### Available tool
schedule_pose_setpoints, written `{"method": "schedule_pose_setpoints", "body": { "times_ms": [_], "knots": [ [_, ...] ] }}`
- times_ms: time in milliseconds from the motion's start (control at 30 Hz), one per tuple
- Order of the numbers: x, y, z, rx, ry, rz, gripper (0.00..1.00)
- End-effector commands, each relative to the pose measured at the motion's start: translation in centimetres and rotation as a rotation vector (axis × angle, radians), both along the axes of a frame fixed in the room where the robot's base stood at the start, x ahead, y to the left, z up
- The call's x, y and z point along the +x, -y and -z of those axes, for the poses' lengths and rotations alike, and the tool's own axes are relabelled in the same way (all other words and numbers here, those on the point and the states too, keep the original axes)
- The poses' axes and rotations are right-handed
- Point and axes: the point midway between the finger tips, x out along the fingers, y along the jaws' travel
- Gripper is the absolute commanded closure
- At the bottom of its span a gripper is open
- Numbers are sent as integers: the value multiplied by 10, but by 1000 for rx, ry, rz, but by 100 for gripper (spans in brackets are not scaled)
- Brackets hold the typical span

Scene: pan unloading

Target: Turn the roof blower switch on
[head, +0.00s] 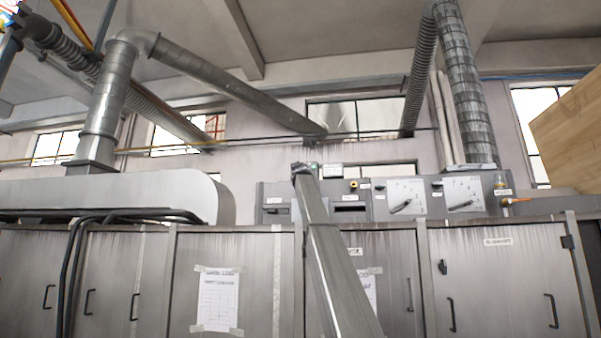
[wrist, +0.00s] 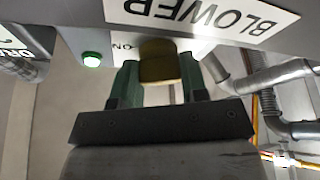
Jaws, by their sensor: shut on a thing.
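The blower switch (wrist: 158,65) is a dull yellow-brown knob under a grey panel edge in the wrist view. A white label (wrist: 205,14) reading BLOWER, upside down in this view, is beside it, and a small ON mark (wrist: 122,46) is to its left. My gripper (wrist: 159,72) has its two green fingers on either side of the knob and is shut on it.
A green lamp (wrist: 92,59) looks bright left of the switch. In the head view, a grey control panel (head: 425,190) with dials stands above grey cabinets (head: 235,260). Large ducts (head: 465,90) rise behind, and a wooden box (head: 570,135) is at the right edge.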

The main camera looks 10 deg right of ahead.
Motion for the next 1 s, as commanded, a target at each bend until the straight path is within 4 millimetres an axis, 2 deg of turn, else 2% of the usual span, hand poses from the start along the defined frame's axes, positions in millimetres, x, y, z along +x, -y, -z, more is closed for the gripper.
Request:
{"method": "schedule_pose_setpoints", "body": {
  "times_ms": [500, 1000],
  "knots": [
    [0, -1, 3, 317, 100, 2, 83],
    [0, -1, 3, 437, 137, 1, 83]
  ]
}}
